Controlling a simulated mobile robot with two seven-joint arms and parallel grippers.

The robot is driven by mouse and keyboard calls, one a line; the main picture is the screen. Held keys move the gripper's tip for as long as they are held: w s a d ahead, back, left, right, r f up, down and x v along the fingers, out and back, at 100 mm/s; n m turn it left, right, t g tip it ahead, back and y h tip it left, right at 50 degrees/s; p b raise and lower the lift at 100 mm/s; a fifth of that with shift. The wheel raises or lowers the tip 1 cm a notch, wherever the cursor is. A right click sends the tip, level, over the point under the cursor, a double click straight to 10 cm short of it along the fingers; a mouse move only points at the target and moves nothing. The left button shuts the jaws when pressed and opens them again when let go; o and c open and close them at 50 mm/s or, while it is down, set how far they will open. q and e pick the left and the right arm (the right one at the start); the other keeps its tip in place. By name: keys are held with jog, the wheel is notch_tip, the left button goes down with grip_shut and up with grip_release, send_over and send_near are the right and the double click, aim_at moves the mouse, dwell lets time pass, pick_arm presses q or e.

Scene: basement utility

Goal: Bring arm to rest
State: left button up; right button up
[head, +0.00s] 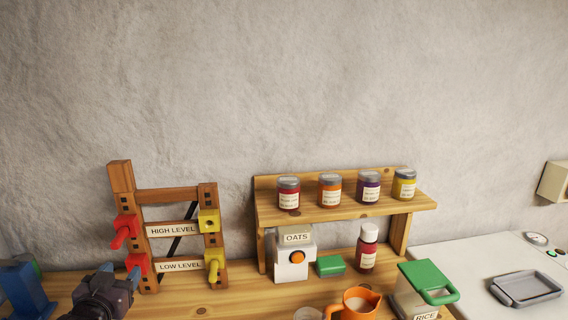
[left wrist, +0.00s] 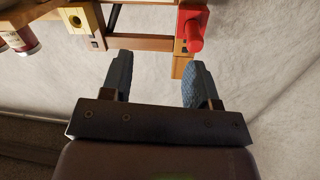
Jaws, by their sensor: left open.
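My left gripper (head: 120,273) is low at the left of the head view, in front of the wooden rack with valves. Its two dark blue-grey fingers are apart. In the left wrist view the fingers of the gripper (left wrist: 158,70) are spread with nothing between them, and the picture is upside down. The wooden rack (left wrist: 140,43) shows beyond the fingertips, with a red handle (left wrist: 190,30) and a yellow fitting (left wrist: 76,20). I cannot tell the exact gap between fingertips and rack. My right gripper is not in view.
The rack (head: 119,175) carries red and yellow fittings. A shelf (head: 262,210) holds several jars. An oats dispenser (head: 292,266), green block (head: 330,266), red bottle (head: 367,250), orange jug (head: 356,304) and rice bin (head: 425,280) stand right. A blue object (head: 25,292) is far left.

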pick_arm(q)
jog(key=s+d+f+g+h, duration=0.1)
jog(key=s+d+f, duration=0.4)
jog(key=s+f, duration=0.6)
jog(key=s+d+f+g+h+b, duration=0.1)
jog(key=s+d+f+g, duration=0.3)
jog(key=s+f, duration=0.7)
notch_tip(320, 180, down, 5)
jog(key=shift+d+m, duration=0.3)
jog(key=shift+d, duration=0.8)
